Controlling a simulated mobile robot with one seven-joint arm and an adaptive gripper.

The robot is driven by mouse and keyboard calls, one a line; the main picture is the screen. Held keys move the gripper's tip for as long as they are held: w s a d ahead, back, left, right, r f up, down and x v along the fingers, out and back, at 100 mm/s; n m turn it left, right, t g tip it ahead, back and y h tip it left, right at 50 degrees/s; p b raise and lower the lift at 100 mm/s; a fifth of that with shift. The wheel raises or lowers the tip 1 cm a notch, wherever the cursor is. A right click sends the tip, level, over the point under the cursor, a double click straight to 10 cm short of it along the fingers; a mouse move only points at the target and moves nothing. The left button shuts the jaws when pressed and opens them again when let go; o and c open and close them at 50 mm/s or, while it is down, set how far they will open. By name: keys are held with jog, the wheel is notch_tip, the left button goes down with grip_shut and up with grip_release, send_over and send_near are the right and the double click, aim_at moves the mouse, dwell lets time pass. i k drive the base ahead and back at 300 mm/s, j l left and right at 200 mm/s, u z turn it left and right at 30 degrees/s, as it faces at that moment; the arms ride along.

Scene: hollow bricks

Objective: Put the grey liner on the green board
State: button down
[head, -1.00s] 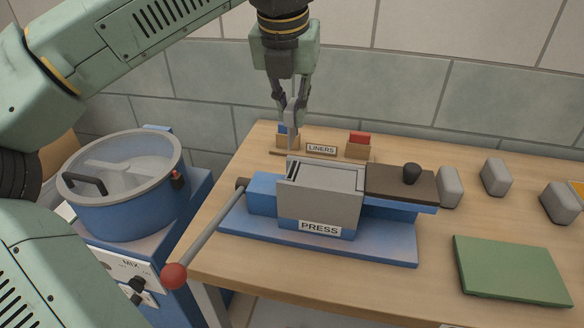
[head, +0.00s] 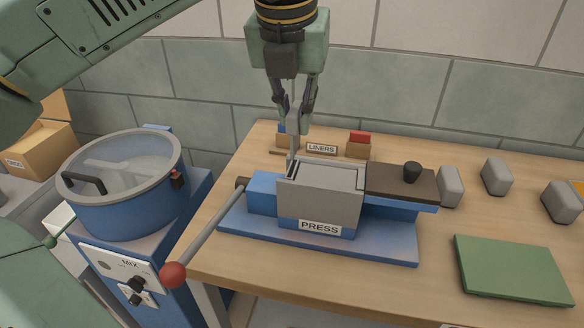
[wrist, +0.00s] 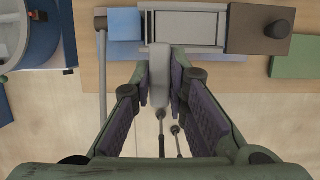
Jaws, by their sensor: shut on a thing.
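My gripper (head: 296,118) is shut on the grey liner (wrist: 159,75), a thin pale grey piece held between the fingertips. In the head view the liner hangs narrow and upright below the fingers, behind the upper left of the press. Whether it touches anything there is hard to tell. The green board (head: 512,270) lies flat on the table at the front right, well apart from my gripper. Part of it also shows at the right edge of the wrist view (wrist: 295,60).
The press (head: 320,195) stands between my gripper and the board's side, with a red-knobbed lever (head: 205,240) and a dark knobbed plate (head: 395,182). Behind are liner holders (head: 358,151). Several grey blocks (head: 497,177) stand at right. A lidded blue pot (head: 120,205) is at left.

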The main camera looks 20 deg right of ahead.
aim_at(512, 268)
jog(key=k, duration=1)
